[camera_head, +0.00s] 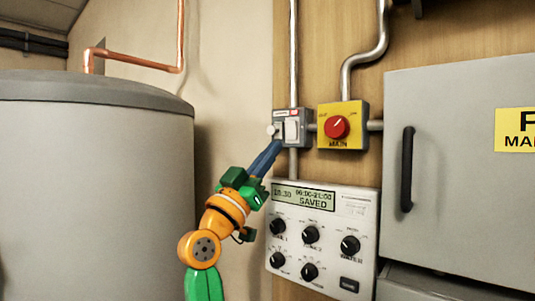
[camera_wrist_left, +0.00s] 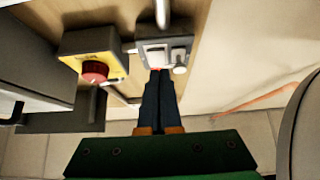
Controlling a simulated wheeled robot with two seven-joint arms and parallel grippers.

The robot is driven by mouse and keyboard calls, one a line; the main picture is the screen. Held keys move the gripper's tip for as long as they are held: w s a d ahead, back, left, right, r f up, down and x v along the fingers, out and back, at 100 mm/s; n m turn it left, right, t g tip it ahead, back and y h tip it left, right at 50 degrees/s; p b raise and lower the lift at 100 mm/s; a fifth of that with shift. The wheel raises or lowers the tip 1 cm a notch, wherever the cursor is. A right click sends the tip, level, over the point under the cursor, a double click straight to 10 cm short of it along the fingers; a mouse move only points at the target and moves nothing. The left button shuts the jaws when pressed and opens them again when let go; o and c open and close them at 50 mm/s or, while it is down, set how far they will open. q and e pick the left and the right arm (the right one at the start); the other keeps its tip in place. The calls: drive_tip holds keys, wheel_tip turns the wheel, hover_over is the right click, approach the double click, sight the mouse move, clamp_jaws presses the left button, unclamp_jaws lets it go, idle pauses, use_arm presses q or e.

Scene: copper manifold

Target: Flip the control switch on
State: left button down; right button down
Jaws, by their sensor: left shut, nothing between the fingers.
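The control switch is a small grey box (camera_head: 293,128) on the wooden panel, with a white plate on its front and a pale round-ended lever (camera_head: 272,131) at its left side. My left gripper (camera_head: 275,145) is shut and empty, its blue fingers pointing up at the lower left of the box, just below the lever. In the left wrist view the box (camera_wrist_left: 150,47) lies right past the fingertips (camera_wrist_left: 160,73), and the lever (camera_wrist_left: 180,62) shows beside them. I cannot tell whether the fingertips touch the box. My right gripper is not in view.
A yellow box (camera_head: 355,110) with a red MAIN knob (camera_head: 337,127) sits close right of the switch. A white controller (camera_head: 335,255) with several black dials and a display is below. A grey cabinet (camera_head: 455,200) stands right, a grey tank (camera_head: 90,200) left.

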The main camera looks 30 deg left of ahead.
use_arm(q)
drive_tip(key=s+f+b, duration=0.5)
drive_tip(key=f, duration=0.2)
drive_tip(key=shift+s+a+f+b, duration=0.3)
drive_tip(key=shift+s+f+b, duration=0.05)
drive_tip(key=shift+s, duration=0.05)
